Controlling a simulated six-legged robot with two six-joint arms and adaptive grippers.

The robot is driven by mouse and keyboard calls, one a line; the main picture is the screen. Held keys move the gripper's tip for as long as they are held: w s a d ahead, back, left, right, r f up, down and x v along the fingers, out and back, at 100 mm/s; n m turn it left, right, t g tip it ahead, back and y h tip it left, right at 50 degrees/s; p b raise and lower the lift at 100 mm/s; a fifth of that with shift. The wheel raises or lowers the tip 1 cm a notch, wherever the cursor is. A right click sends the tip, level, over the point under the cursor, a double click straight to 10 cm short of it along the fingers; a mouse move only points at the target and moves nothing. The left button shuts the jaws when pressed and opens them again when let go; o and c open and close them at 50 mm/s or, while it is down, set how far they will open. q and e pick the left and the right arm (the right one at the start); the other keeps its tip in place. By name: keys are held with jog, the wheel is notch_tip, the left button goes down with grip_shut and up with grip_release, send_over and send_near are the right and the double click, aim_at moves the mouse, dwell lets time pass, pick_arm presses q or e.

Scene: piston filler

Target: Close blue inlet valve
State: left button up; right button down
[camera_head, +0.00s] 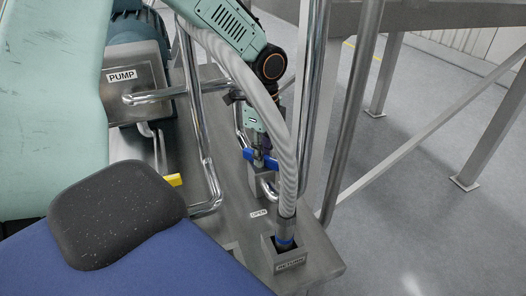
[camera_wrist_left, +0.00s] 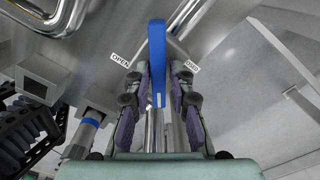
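The blue inlet valve handle (camera_head: 262,159) sits on a metal fitting above the steel base, partly hidden by my left gripper and the grey hose. In the left wrist view the blue handle (camera_wrist_left: 156,50) stands between the two fingers of my left gripper (camera_wrist_left: 160,72) and extends beyond their tips. The fingers are apart, with a gap on the right side of the handle; contact on the left side is unclear. In the head view my left gripper (camera_head: 257,143) is just above the handle, largely hidden. My right gripper is not in view.
A ribbed grey hose (camera_head: 268,100) runs down in front of the valve to the RETURN socket (camera_head: 290,262). An OPEN label (camera_head: 259,213) lies below. Steel frame legs (camera_head: 352,115) stand right.

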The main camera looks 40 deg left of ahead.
pick_arm(q)
jog(key=shift+s+a, duration=0.2)
grip_shut()
jog(key=shift+w, duration=0.1)
jog(key=shift+n, duration=0.3)
jog(key=n, duration=0.4)
jog(key=shift+n, duration=0.3)
jog(key=n, duration=0.4)
jog(key=shift+n, duration=0.7)
jog(key=shift+o, duration=2.2)
grip_release()
jog(key=shift+d, duration=0.1)
